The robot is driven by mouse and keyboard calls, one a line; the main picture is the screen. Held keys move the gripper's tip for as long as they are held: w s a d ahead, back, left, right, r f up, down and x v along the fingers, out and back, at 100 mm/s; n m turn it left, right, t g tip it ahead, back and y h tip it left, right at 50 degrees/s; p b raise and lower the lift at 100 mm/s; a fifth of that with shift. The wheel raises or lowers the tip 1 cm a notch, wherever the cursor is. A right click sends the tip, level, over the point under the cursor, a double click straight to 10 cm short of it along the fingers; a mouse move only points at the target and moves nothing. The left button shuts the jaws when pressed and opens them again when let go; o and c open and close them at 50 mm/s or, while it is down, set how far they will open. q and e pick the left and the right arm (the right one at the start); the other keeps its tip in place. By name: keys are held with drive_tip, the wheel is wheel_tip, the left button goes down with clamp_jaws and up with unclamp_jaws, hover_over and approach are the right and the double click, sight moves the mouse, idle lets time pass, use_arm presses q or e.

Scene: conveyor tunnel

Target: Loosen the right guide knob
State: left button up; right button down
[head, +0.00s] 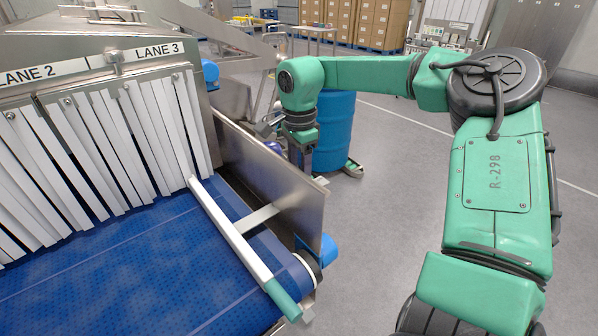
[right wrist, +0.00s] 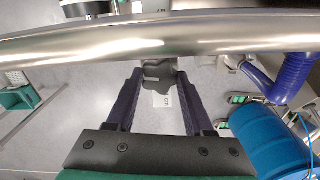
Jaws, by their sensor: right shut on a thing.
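My right arm reaches over the outside of the conveyor's metal side plate (head: 275,165), and my right gripper (head: 298,152) points down beside it. In the right wrist view, the two dark fingers of this gripper (right wrist: 159,88) stand on either side of a dark grey knob (right wrist: 158,73), and the gripper is shut on it. The knob is hidden in the head view. The white guide rail (head: 232,238) runs along the right edge of the blue belt (head: 130,260), joined to the side plate by a metal bracket (head: 258,217). My left gripper is out of view.
A shiny metal bar (right wrist: 160,35) crosses close to the right wrist camera. A blue drum (head: 335,130) stands beyond my right gripper. White strip curtains (head: 120,150) hang over the tunnel at left. The floor to the right is open.

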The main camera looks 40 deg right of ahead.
drive_tip(key=shift+r, duration=0.15)
drive_tip(key=shift+c, duration=1.4)
unclamp_jaws()
wheel_tip(320, 180, up, 14)
drive_tip(key=shift+r+b, duration=0.2)
drive_tip(key=shift+b, duration=0.2)
